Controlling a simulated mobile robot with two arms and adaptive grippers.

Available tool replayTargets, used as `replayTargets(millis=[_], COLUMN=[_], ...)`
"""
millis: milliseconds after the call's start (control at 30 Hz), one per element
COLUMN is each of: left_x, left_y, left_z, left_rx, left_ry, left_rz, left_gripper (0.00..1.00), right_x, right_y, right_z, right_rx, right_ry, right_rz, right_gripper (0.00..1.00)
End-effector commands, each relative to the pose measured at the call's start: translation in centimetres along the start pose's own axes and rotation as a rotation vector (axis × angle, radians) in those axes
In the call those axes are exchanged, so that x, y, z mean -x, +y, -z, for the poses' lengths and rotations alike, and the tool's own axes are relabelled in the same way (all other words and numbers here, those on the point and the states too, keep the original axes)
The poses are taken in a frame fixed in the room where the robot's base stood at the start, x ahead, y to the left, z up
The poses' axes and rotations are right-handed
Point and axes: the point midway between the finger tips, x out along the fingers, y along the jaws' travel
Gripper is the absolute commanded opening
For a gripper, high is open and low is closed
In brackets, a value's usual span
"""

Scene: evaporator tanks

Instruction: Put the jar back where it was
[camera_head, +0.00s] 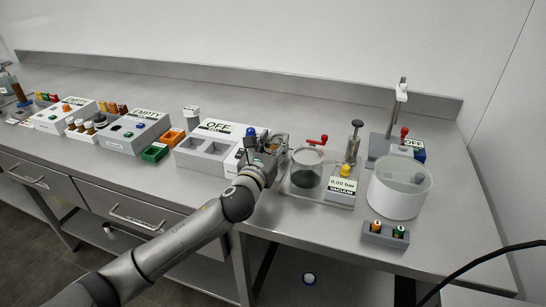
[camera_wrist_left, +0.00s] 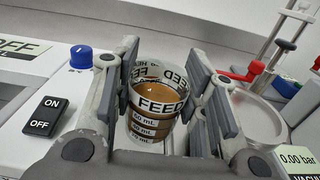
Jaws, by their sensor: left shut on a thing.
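The jar (camera_wrist_left: 158,100) is clear, marked FEED with mL bands, and holds brown liquid. In the left wrist view it stands upright between the two finger pads of my left gripper (camera_wrist_left: 160,95), which is shut on it. In the head view my left gripper (camera_head: 273,143) is over the bench, between the white OFF unit and the vacuum unit, and mostly hides the jar. I cannot tell whether the jar's base touches anything. My right gripper is not in view.
The white OFF unit (camera_head: 232,131) with square wells and a blue knob (camera_wrist_left: 79,57) is left of the gripper. Right of it are the vacuum unit's glass vessel (camera_head: 307,168), red-handled lever (camera_head: 317,141) and a white tub (camera_head: 398,192).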

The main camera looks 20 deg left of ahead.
Motion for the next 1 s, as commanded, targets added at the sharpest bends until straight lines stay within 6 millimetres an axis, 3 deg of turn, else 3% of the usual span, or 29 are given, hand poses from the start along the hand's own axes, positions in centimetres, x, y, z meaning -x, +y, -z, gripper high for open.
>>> replayTargets(millis=[167, 367, 733, 767, 833, 1000], left_x=[-0.6, -0.6, -0.6, -0.6, -0.6, -0.6], left_y=[0.3, 0.3, 0.3, 0.3, 0.3, 0.3], left_z=[0.8, 3.8, 4.2, 4.2, 4.2, 4.1], left_rx=[-0.001, 0.002, -0.001, -0.001, -0.001, -0.001], left_ry=[0.000, 0.002, -0.001, 0.001, 0.001, 0.001], left_rz=[-0.001, -0.001, 0.000, -0.001, -0.001, -0.001], left_gripper=[0.06, 0.06, 0.06, 0.43, 0.49, 0.49], right_x=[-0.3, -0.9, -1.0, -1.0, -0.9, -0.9], right_y=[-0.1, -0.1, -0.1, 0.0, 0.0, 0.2], right_z=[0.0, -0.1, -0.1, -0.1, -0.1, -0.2], right_rx=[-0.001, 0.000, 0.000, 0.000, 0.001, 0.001], right_ry=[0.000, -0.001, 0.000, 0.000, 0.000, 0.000], right_rz=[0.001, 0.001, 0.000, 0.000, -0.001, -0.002], right_gripper=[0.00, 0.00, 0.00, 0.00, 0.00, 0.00])
